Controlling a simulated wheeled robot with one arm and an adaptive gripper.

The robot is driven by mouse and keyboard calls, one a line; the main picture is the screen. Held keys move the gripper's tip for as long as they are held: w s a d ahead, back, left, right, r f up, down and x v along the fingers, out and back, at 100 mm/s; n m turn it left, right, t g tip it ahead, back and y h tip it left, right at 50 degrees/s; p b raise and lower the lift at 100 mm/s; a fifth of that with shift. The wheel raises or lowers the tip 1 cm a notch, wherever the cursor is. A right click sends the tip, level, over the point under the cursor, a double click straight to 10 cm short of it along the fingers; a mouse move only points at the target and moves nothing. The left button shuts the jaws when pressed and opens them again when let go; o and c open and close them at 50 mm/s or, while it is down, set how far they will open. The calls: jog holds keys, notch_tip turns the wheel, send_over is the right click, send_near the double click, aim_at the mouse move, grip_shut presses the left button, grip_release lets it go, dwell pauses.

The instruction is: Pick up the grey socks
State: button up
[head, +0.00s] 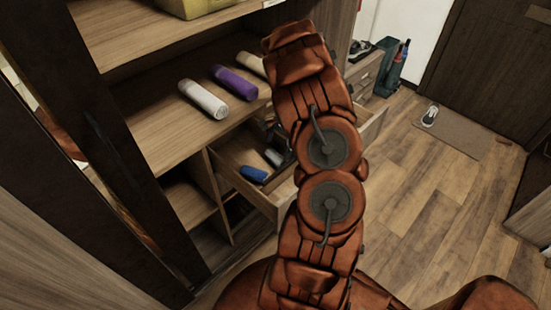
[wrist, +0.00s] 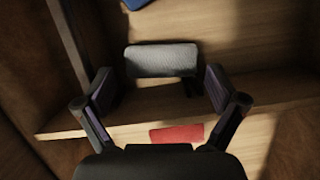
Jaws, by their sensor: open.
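The grey socks (wrist: 162,60) show in the wrist view as a rolled, textured grey bundle. They lie on a wooden surface inside the drawer. In the head view a small grey bundle (head: 274,157) lies in the open drawer (head: 262,200), partly next to my dark fingers. My gripper (wrist: 158,76) is open and empty, with one finger to the left and one to the right of the socks. The fingertips reach about the near side of the bundle; I cannot tell whether they touch it. My arm hides part of the drawer in the head view.
A blue item (head: 254,174) lies left of the socks in the drawer. A red item (wrist: 177,134) shows near my gripper's base. Drawer walls are close around my gripper.

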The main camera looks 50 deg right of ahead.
aim_at(277, 154)
jog(key=shift+d+p+x, duration=0.15)
jog(key=shift+p+x, duration=0.35)
jog(key=shift+x, duration=0.45)
jog(key=shift+d+p+x, duration=0.15)
jog(key=shift+p+x, duration=0.3)
jog(key=shift+x, duration=1.3)
jog(key=c, duration=0.7)
